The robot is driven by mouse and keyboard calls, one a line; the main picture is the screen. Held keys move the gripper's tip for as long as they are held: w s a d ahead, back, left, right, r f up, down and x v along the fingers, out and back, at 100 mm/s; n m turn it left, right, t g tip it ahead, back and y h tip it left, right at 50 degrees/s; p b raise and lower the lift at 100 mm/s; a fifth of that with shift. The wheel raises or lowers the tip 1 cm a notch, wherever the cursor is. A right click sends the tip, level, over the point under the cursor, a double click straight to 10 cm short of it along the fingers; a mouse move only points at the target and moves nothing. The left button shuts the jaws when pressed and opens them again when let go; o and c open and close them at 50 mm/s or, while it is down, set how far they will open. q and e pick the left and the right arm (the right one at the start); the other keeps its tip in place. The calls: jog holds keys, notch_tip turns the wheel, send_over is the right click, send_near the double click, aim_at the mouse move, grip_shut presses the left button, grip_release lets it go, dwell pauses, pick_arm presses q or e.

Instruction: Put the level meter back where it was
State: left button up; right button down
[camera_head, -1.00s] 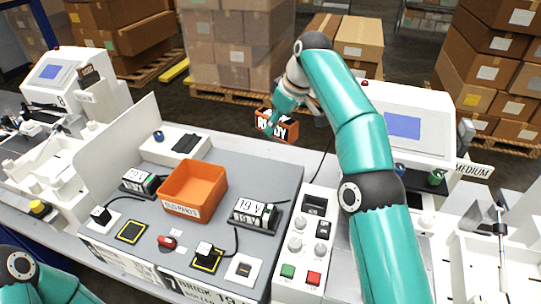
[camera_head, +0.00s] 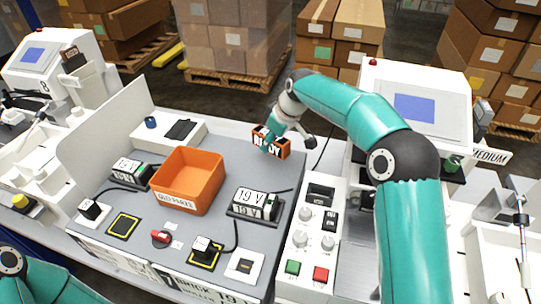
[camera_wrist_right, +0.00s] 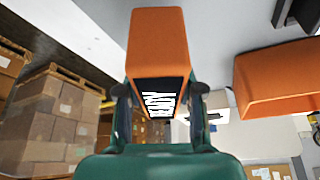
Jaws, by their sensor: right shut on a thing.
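The level meter (camera_head: 279,151) is an orange block with a black face reading READY. It is at the back right of the grey panel (camera_head: 218,143) in the head view; I cannot tell whether it touches the surface. My right gripper (camera_head: 269,138) is shut on it and partly covers its face. In the right wrist view the meter (camera_wrist_right: 157,45) sits between the fingers of the right gripper (camera_wrist_right: 157,100). My left arm shows only at the lower left corner of the head view; its gripper is out of frame.
An orange parts bin (camera_head: 188,207) stands on the panel, left of the meter. A 19 V display (camera_head: 256,204) sits in front of the meter. A white control box (camera_head: 312,240) and a monitor unit (camera_head: 414,107) stand to the right. The panel between bin and meter is clear.

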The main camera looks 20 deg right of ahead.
aim_at(271, 162)
jog(key=shift+f, duration=2.55)
jog(key=c, duration=0.7)
grip_release()
jog(key=b+v, duration=0.1)
jog(key=v, duration=1.1)
jog(key=shift+s, duration=0.15)
